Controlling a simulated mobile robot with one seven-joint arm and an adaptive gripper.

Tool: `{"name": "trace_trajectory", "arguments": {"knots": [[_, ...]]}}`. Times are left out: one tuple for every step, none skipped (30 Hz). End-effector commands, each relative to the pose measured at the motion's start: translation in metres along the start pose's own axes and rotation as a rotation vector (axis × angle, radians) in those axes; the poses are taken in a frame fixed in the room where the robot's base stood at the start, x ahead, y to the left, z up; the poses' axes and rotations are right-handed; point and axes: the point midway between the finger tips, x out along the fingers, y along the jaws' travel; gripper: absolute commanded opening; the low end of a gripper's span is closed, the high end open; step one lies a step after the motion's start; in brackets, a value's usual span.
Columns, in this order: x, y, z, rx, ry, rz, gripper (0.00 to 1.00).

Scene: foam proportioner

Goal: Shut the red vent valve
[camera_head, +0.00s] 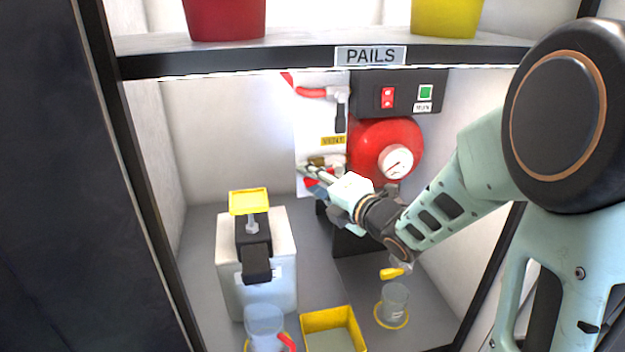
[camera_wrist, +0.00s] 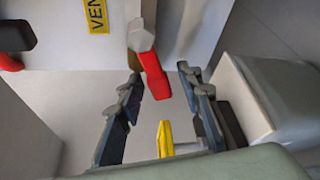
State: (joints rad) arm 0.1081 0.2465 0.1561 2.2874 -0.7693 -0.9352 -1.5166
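The red vent valve handle (camera_wrist: 153,76) hangs from a pale metal fitting beside the yellow VENT label (camera_wrist: 97,14) in the wrist view. In the head view a bit of red (camera_head: 310,182) shows at the fitting below the VENT label (camera_head: 333,140), mostly hidden by my gripper. My gripper (camera_wrist: 160,82) is open, with one dark finger on each side of the handle's lower end. No contact between fingers and handle is visible. In the head view my gripper (camera_head: 312,176) reaches the valve from the lower right.
A red tank (camera_head: 388,137) with a gauge and a black switch box (camera_head: 397,93) are right of the valve. A black-handled valve (camera_head: 340,118) is above it. A white container (camera_head: 286,262) with yellow pump top stands lower left. A yellow tray (camera_head: 334,318) is in front.

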Motion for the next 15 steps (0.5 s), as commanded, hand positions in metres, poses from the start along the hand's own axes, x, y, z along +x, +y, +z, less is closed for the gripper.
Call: {"name": "trace_trajectory", "arguments": {"knots": [[0.0003, 0.0000, -0.0001, 0.000, 0.000, 0.000, 0.33], [0.0003, 0.0001, 0.0000, 0.000, 0.000, 0.000, 0.33], [0.0002, 0.0001, 0.0000, 0.000, 0.000, 0.000, 0.33], [0.0001, 0.0001, 0.0000, 0.000, 0.000, 0.000, 0.33], [0.0001, 0.0001, 0.0000, 0.000, 0.000, 0.000, 0.33], [0.0000, 0.0002, 0.0000, 0.000, 0.000, 0.000, 0.31], [0.0000, 0.0002, 0.0001, 0.000, 0.000, 0.000, 0.28], [0.0000, 0.0002, 0.0001, 0.000, 0.000, 0.000, 0.24], [-0.0001, 0.0002, 0.0001, 0.000, 0.000, 0.000, 0.20], [-0.0001, 0.0002, 0.0001, 0.000, 0.000, 0.000, 0.17], [-0.0001, 0.0003, 0.0001, 0.000, 0.000, 0.001, 0.14], [-0.0002, 0.0003, 0.0001, 0.000, 0.000, 0.001, 0.09], [-0.0002, 0.0003, 0.0001, 0.000, 0.000, 0.001, 0.06], [-0.0002, 0.0003, 0.0001, 0.000, 0.000, 0.001, 0.03], [-0.0002, 0.0003, 0.0001, 0.000, 0.000, 0.001, 0.00]]}}
